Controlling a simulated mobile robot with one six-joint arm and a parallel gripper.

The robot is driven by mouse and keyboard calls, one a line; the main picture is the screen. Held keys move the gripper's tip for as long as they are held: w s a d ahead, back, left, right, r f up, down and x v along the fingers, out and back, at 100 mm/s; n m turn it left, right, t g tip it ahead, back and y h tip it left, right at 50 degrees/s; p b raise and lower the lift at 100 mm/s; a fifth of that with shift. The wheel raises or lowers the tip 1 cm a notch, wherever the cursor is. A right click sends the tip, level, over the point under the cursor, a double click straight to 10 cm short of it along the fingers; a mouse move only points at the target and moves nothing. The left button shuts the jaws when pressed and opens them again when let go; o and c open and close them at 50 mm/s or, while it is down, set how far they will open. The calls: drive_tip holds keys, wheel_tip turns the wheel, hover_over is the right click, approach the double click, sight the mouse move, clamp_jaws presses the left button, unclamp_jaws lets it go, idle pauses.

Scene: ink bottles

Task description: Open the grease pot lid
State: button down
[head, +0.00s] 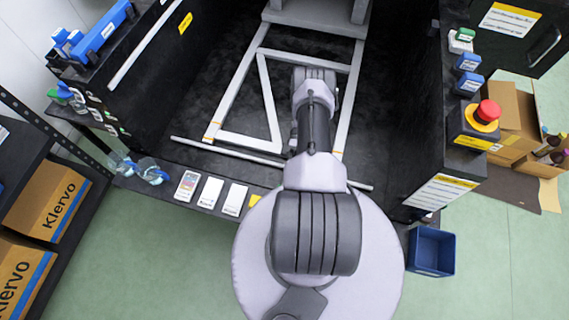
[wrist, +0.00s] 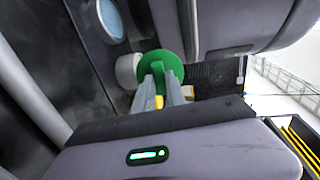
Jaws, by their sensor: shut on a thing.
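In the wrist view, my gripper (wrist: 162,88) is shut on a round green lid (wrist: 160,64), which shows just beyond the fingertips. A small white round thing (wrist: 127,70), perhaps the grease pot's body, shows close to the left of the lid. I cannot tell whether the lid is seated on it or apart from it. A bit of yellow shows between my fingers. In the head view my own arm hides the gripper, and I cannot make out the pot there.
In the head view, a grey frame (head: 262,100) lies inside a black-walled bay. White cards (head: 210,193) line its front ledge. A red emergency button (head: 487,112) and a blue bin (head: 431,251) are at the right. Klervo boxes (head: 48,202) fill the left shelf. Green floor is open in front.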

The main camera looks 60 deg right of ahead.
drive_tip(key=shift+d+f+y, duration=0.2)
drive_tip(key=shift+y, duration=0.3)
drive_tip(key=shift+f, duration=0.1)
drive_tip(key=c, duration=1.4)
unclamp_jaws()
drive_tip(key=shift+o, duration=0.2)
